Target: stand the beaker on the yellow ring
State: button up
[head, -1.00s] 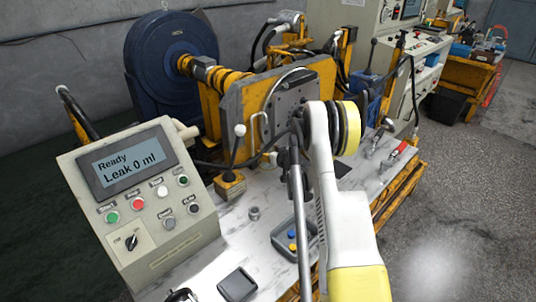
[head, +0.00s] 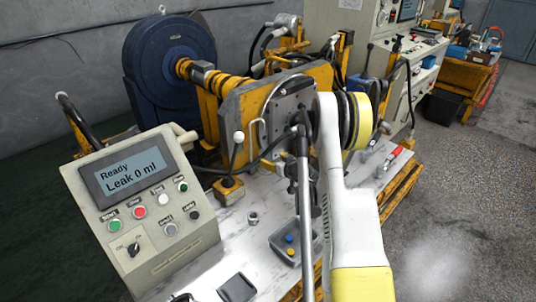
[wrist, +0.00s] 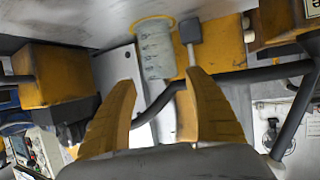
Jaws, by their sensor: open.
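The beaker (wrist: 155,52) is translucent with dark graduation marks, and shows in the wrist view beyond my fingertips. The wrist picture looks upside down, with the tabletop along its top edge. The yellow ring (wrist: 170,20) lies on the tabletop and shows around the beaker's far end, so the beaker appears to stand on it. Exact centring cannot be told. My gripper (wrist: 160,77) is open, its two yellow fingers apart, with the beaker ahead of the gap and not gripped. In the head view I cannot make out the beaker, the ring or my fingers.
A square-headed grey lever (wrist: 191,32) stands close beside the beaker in the wrist view. The hydraulic motor rig (head: 240,110) stands behind my arm. A control panel (head: 140,205) reads "Ready, Leak 0 ml". A red-handled tool (head: 390,157) lies at the bench's right.

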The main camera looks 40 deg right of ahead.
jog(key=s+a+r+n+g+y, duration=0.1)
jog(key=s+a+r, duration=0.2)
jog(key=a+r, duration=0.4)
jog(key=s+a+r+g+y+p, duration=0.1)
jog(key=s+a+r, duration=0.2)
jog(key=a+r, duration=0.4)
jog(key=s+a+r+n+g+y, duration=0.1)
jog(key=s+a+r, duration=0.2)
jog(key=a+r, duration=0.4)
jog(key=s+a+g, duration=0.1)
jog(key=s+a, duration=0.6)
jog(key=s, duration=0.5)
jog(key=s+a+r+g, duration=0.1)
jog(key=s+a+g, duration=0.1)
jog(key=s+a, duration=0.5)
jog(key=s, duration=0.5)
jog(key=shift+a+r+h, duration=0.2)
jog(key=shift+r+h, duration=0.1)
